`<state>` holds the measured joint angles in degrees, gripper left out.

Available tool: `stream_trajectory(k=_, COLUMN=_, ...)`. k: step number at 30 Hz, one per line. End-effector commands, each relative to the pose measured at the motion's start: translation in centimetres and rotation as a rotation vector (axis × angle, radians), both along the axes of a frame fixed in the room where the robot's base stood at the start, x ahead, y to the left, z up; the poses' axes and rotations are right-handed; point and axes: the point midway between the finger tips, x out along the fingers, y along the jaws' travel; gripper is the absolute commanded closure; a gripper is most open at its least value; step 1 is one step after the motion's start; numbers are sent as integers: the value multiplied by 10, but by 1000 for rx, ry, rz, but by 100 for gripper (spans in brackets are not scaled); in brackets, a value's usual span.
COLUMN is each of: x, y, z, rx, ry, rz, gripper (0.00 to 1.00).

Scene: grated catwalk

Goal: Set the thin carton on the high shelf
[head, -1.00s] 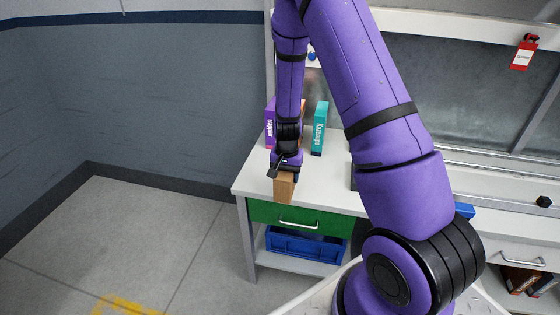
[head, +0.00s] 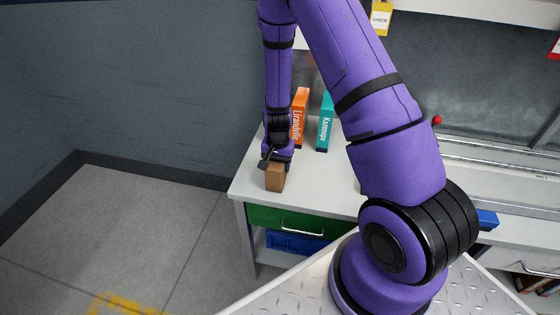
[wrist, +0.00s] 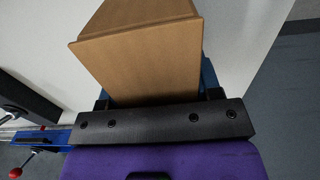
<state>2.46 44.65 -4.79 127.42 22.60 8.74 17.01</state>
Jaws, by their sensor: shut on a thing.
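The brown carton (head: 275,178) is at the bench's front left corner area, below my gripper (head: 276,160). My gripper points down and is shut on its upper part. Whether the carton touches the bench top or hangs just above it cannot be told. In the wrist view the carton (wrist: 150,60) fills the upper middle, beyond the dark gripper bar (wrist: 150,125). A white raised shelf (head: 480,10) runs along the top right of the head view, mostly cut off by the frame's edge.
An orange box (head: 300,112) and a teal box (head: 325,125) stand upright on the white bench (head: 330,185) behind the carton. A green drawer (head: 290,221) and a blue bin (head: 292,243) are below. Grey wall stands left.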

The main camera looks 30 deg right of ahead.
Motion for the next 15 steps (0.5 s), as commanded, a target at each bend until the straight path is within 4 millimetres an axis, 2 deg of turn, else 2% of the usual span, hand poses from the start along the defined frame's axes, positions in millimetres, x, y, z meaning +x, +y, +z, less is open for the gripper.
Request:
stream_trajectory(k=10, x=0, y=0, z=-3, rx=1, ry=-1, rz=0, gripper=75)
stream_trajectory(k=11, x=0, y=0, z=-3, rx=1, ry=-1, rz=1, gripper=37)
stream_trajectory(k=13, x=0, y=0, z=-3, rx=1, ry=-1, rz=1, gripper=21)
stream_trajectory(k=14, x=0, y=0, z=-3, rx=1, ry=-1, rz=1, gripper=16)
stream_trajectory(k=15, x=0, y=0, z=-3, rx=1, ry=-1, rz=1, gripper=16)
